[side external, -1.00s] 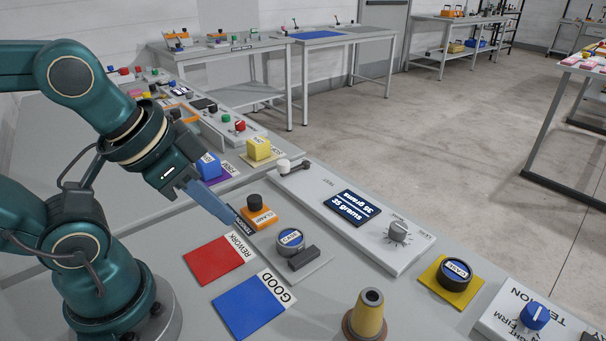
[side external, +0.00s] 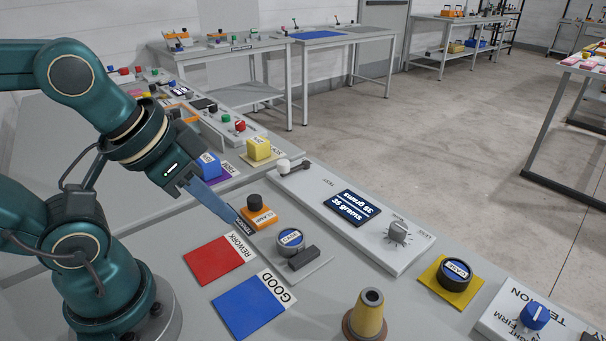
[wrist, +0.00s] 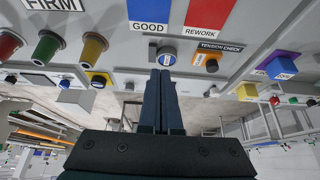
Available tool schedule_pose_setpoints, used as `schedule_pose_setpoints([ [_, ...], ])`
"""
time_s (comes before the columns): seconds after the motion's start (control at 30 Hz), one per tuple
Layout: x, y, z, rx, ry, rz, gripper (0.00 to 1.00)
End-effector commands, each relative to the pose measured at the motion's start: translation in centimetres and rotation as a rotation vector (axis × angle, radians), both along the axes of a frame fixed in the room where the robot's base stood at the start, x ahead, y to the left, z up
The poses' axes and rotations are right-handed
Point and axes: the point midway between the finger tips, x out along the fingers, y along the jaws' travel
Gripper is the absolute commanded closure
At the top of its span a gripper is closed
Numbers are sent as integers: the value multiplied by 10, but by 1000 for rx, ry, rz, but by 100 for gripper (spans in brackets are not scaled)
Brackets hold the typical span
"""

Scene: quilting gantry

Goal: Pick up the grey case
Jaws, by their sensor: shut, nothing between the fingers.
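The grey case (side external: 291,243) is a short round grey piece with a blue label on top. It sits on a light grey plate beside a dark grey block (side external: 302,258). In the wrist view the case (wrist: 166,58) shows just past my fingertips. My gripper (side external: 238,222) is shut and empty, pointing down to the right, left of the case and apart from it. Its two fingers (wrist: 161,74) lie together in the wrist view.
An orange clamp base with a black knob (side external: 255,206) stands close behind the fingertips. The red rework pad (side external: 214,261) and blue good pad (side external: 246,307) lie in front. A scale display (side external: 353,208), yellow cone (side external: 369,315) and black-blue knob (side external: 455,272) are to the right.

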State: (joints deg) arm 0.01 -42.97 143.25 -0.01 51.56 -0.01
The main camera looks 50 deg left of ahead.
Motion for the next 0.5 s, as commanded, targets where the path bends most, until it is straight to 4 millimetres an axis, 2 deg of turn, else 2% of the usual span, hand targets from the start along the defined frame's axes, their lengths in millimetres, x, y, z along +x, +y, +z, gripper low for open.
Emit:
schedule_pose_setpoints([
  [0.03, 0, 0, 0, 0, 0, 0, 88],
  [0.17, 0, 0, 0, 0, 0, 0, 39],
  [0.2, 0, 0, 0, 0, 0, 0, 24],
  [0.27, 0, 0, 0, 0, 0, 0, 1],
  [0.5, 0, 0, 0, 2, 0, -4, 0],
])
